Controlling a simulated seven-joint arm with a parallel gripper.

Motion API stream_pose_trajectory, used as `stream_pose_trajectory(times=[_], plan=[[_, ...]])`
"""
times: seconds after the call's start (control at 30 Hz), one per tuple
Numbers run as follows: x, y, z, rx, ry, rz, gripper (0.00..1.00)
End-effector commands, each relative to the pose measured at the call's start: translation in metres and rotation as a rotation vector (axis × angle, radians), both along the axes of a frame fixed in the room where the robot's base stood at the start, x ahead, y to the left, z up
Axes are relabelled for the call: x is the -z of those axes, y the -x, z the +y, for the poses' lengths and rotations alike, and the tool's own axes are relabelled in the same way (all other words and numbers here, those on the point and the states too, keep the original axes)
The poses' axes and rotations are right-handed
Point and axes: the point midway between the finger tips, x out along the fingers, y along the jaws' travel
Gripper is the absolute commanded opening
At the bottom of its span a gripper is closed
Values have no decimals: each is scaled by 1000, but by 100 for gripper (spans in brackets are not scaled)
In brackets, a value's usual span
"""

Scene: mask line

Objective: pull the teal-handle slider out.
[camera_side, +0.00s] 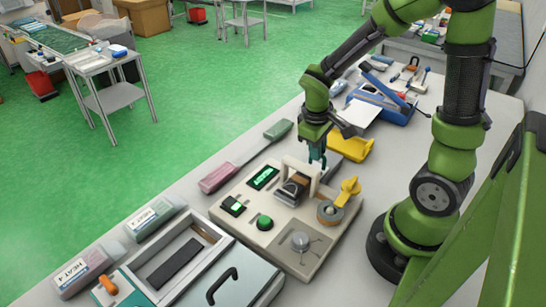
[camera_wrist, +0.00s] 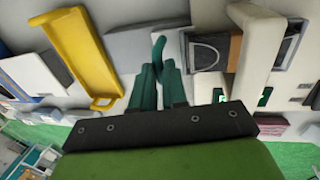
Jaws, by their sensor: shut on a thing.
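My gripper (camera_side: 318,160) points down at the far edge of a beige panel board (camera_side: 275,262), just behind a pale upright bracket (camera_side: 300,168). In the wrist view my gripper (camera_wrist: 158,68) has its two dark teal fingers close together around a small curved teal handle (camera_wrist: 158,45). The handle sticks up between the fingertips. The slider's body and track cannot be made out. In the side view the handle cannot be told apart from the teal fingers.
The board carries a green knob (camera_side: 264,222), a yellow lever (camera_side: 349,189) and a metal dial (camera_side: 300,241). A yellow holder (camera_side: 350,147) stands behind it, also in the wrist view (camera_wrist: 80,50). A blue device (camera_side: 382,100) is farther back.

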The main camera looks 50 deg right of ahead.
Motion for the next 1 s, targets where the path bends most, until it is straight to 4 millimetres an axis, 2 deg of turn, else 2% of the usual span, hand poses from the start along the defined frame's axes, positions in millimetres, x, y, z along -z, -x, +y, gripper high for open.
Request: stream_pose_trajectory(times=[0.07,0.3,0.4,0.5,0.77,0.8,0.93,1.0], plan=[[0,0,-6,8,0,-2,0],[0,-1,-57,13,0,-2,0],[-1,-1,-72,10,0,-3,0],[-1,0,-79,8,0,-3,0],[-1,-1,-83,6,5,-5,0],[-1,-1,-83,6,6,-5,16],[-1,-1,-82,4,6,-5,36],[-1,-1,-82,4,4,-5,39]])
